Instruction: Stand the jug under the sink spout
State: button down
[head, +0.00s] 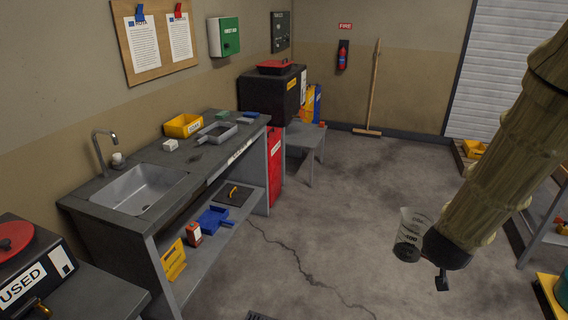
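The jug (409,238) is a clear, tapered vessel with dark printed marks and a dark lower part. It hangs above the floor on the right, far from the sink, and looks slightly tilted. My gripper (441,268) is beside it at the end of my arm, mostly hidden by the dark wrist; one black finger part shows below. It appears shut on the jug's near side, but the contact and the handle are hidden. The sink (140,190) is a grey basin in the left workbench. Its spout (106,143) is a curved metal tap at the back left, with no vessel under it.
A "USED" container (38,270) stands front left. A rack (550,232) is at right. The middle floor is clear.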

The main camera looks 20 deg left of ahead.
aim_at(141, 205)
jog(key=u, duration=0.5)
jog(key=i, duration=1)
jog(key=u, duration=1.65)
jog(key=i, duration=0.65)
jog(key=u, duration=0.6)
